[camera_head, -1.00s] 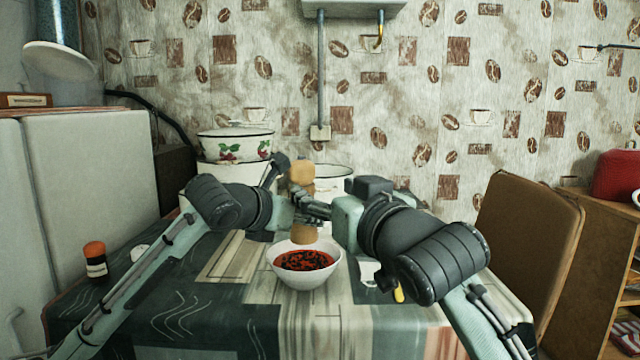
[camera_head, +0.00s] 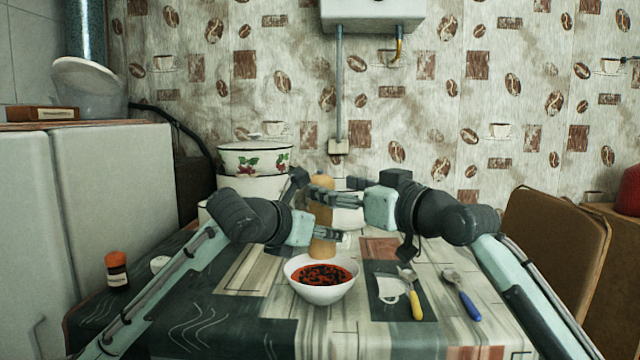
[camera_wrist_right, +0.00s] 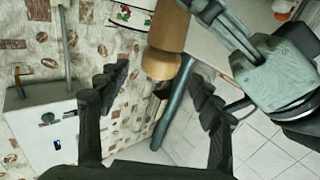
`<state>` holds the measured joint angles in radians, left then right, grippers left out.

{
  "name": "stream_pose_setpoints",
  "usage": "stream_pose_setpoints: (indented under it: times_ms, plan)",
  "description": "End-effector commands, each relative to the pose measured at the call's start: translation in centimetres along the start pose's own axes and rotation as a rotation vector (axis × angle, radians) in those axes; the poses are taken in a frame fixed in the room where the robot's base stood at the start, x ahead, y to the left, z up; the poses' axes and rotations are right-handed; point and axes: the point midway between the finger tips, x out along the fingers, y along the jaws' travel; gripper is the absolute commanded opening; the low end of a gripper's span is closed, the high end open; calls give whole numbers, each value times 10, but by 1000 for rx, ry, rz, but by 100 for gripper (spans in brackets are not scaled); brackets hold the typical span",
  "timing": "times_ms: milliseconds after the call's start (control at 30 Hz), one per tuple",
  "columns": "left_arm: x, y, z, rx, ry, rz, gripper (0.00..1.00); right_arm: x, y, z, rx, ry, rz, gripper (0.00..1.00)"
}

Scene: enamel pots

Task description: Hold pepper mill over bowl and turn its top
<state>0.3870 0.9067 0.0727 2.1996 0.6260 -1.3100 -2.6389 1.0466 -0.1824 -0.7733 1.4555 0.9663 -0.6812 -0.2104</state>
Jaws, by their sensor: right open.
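The wooden pepper mill (camera_head: 322,248) stands upright just behind and above the white bowl (camera_head: 320,291), which holds red soup with dark bits. My left gripper (camera_head: 318,232) is at the mill's body from the left and appears shut on it; its finger contact is partly hidden. My right gripper (camera_head: 330,190) is open near the mill's top, its fingers pointing left and overlapping the mill in the head view. In the right wrist view, the mill's rounded top (camera_wrist_right: 162,62) lies between and beyond the open right fingers (camera_wrist_right: 160,92), apparently not gripped.
A yellow-handled utensil (camera_head: 416,304) and a blue-handled spoon (camera_head: 468,303) lie right of the bowl. Enamel pots (camera_head: 254,160) stand behind my left arm. An orange-capped jar (camera_head: 117,270) is at left. A brown chair (camera_head: 556,240) stands at right.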

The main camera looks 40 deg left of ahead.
Motion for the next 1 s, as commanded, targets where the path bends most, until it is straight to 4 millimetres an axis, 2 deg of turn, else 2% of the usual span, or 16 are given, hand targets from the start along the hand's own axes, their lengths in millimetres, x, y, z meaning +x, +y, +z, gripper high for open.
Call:
stream_pose_setpoints:
  times_ms: [100,300,700,1000]
  plan:
    - [0,0,1,0,-2,0,0,23,0,-1,0,-1,0,65]
    - [0,0,1,0,-2,0,0,47,0,-1,0,0,1,65]
    - [0,0,1,0,-2,0,0,53,0,0,0,0,1,64]
    - [0,0,1,0,-2,0,0,53,0,0,0,0,1,26]
